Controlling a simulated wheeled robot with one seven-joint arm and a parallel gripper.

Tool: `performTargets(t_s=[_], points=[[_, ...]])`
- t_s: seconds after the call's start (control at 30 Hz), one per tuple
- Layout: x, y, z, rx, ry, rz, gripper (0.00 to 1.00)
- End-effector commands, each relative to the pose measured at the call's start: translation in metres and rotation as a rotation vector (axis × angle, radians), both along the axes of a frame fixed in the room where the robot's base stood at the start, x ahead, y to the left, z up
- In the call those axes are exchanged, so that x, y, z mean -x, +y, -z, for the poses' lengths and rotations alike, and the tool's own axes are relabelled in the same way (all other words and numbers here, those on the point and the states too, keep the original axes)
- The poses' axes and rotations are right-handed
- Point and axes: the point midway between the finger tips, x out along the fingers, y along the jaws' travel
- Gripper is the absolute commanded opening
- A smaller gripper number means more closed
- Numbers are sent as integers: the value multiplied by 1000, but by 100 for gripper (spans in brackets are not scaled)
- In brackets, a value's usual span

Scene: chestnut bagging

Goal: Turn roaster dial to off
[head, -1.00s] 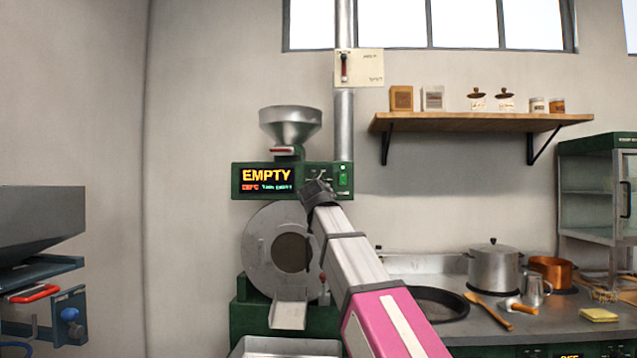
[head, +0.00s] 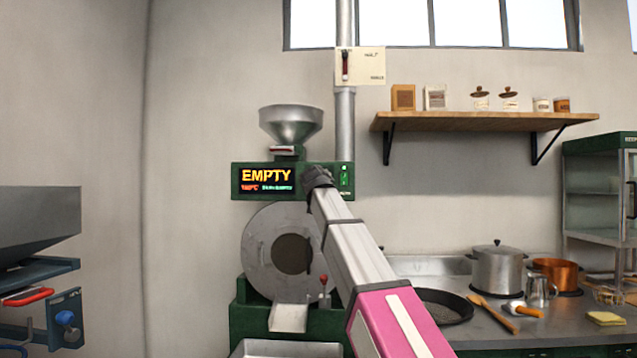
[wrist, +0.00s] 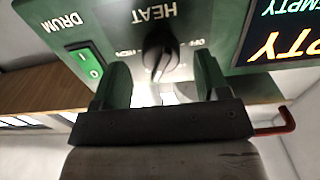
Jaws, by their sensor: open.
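The green roaster (head: 292,210) stands at the centre of the head view, with a display reading EMPTY. Its black heat dial (wrist: 160,52) shows in the wrist view below the word HEAT, with an OFF mark beside it; the picture there is upside down. My gripper (wrist: 160,82) is open, its two green fingers on either side of the dial. I cannot tell whether they touch it. In the head view my gripper (head: 318,178) is at the panel and hides the dial.
A green drum switch (wrist: 86,63) is beside the dial in the wrist view. A steel hopper (head: 291,124) tops the roaster. To the right, a counter holds a pan (head: 443,306), a steel pot (head: 497,268) and a copper pot (head: 556,272). A wooden shelf (head: 485,122) hangs above.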

Motion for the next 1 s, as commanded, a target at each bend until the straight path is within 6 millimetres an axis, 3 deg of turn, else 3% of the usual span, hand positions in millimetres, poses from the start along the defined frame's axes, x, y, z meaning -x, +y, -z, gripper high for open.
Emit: performTargets(t_s=[0.13,0.43,0.47,0.6,1.0], points=[[-18,0,0,0,0,-1,68],[-20,0,0,0,-1,-1,68],[-20,0,0,0,0,-1,62],[-20,0,0,0,0,-1,19],[-20,0,0,50,2,-1,19]])
